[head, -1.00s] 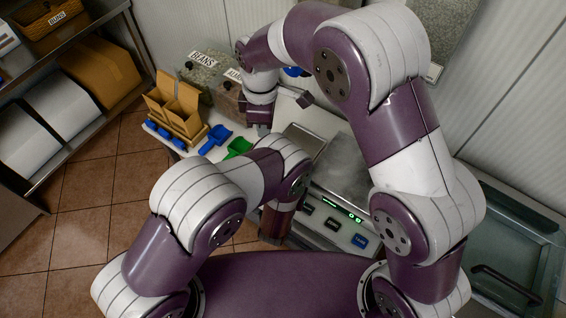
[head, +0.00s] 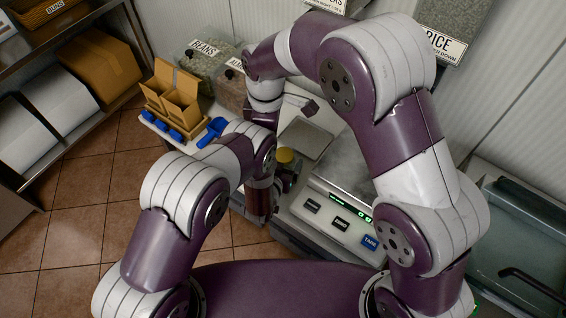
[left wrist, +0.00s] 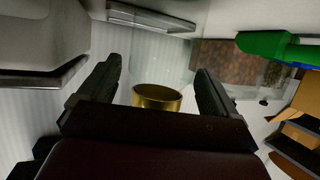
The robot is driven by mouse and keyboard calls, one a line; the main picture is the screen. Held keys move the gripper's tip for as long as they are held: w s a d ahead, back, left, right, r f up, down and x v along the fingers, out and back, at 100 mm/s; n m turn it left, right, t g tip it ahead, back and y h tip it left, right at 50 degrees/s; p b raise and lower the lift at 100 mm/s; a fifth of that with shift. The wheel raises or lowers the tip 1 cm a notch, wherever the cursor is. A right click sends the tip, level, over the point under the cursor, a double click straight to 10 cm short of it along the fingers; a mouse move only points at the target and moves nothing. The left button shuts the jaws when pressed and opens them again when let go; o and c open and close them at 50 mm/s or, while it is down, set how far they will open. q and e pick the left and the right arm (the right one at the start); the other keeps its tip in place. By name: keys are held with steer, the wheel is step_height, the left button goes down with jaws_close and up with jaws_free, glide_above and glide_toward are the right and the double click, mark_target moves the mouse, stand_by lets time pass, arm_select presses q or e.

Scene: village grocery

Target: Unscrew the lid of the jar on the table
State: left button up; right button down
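The jar's yellow lid (head: 286,156) shows in the head view beside my left wrist, left of the scale. The jar body below it is dark and mostly covered by my arm. In the left wrist view the gold lid (left wrist: 157,97) sits between the two fingers of my left gripper (left wrist: 159,70), which is open with a gap visible on each side. In the head view my left gripper (head: 260,213) points down, with its fingers hard to make out. My right gripper (head: 263,118) hangs farther back over the table, partly hidden by my left arm; its fingers cannot be made out.
The scale (head: 340,222) stands right of the jar. A grey plate (head: 306,138) lies behind the jar. A green scoop (left wrist: 272,45) shows in the left wrist view.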

arm_select(q)
steer(key=shift+s+r, duration=0.1)
steer(key=shift+s, duration=0.05)
steer(key=v, duration=1.1)
steer(key=shift+s+a+r+b, duration=0.15)
steer(key=shift+s+a+b, duration=0.05)
steer(key=shift+s+b, duration=0.2)
